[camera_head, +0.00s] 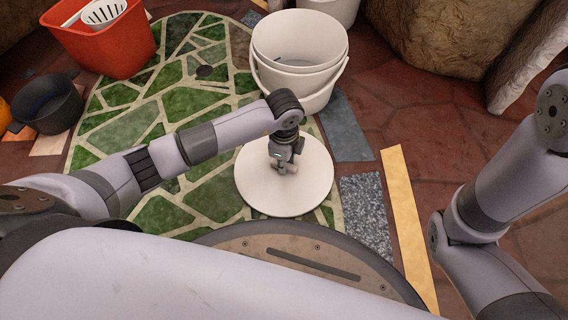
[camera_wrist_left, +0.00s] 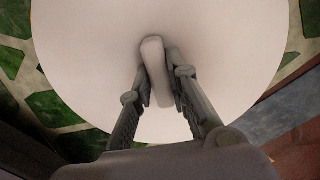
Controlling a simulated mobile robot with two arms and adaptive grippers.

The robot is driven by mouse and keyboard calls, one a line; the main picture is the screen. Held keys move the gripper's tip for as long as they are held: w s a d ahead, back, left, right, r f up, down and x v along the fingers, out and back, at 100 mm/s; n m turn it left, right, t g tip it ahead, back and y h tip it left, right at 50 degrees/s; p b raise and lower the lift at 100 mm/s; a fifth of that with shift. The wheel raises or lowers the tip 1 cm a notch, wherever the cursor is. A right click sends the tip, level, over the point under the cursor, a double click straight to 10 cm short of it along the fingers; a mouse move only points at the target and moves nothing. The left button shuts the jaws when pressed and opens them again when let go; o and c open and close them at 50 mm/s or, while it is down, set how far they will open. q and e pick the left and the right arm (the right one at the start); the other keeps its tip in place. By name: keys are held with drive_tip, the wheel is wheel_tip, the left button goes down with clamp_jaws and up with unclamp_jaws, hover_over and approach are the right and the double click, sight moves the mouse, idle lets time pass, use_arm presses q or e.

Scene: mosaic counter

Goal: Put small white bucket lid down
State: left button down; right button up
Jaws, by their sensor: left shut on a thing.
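The small white bucket lid (camera_head: 262,194) is a round flat white disc with a raised handle. In the head view it lies level over the green mosaic, near my base; I cannot tell whether it touches the surface. My left gripper (camera_head: 284,168) is above the lid's middle. In the left wrist view the lid (camera_wrist_left: 85,60) fills most of the picture, and the left gripper (camera_wrist_left: 158,75) is shut on its pale handle (camera_wrist_left: 155,72), one finger on each side. My right gripper is not in view; only the right arm shows.
White nested buckets (camera_head: 300,78) stand just behind the lid. A red-orange bin (camera_head: 108,45) with a white slotted utensil (camera_head: 103,12) stands at the back left, near a dark pot (camera_head: 48,105). Large rocks (camera_head: 430,40) bound the back right. Green mosaic left of the lid is clear.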

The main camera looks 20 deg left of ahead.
use_arm(q)
drive_tip(key=c, duration=1.5)
unclamp_jaws()
drive_tip(key=shift+c, duration=0.2)
drive_tip(key=shift+r, duration=0.1)
wheel_tip(320, 180, up, 12)
drive_tip(key=p, duration=1)
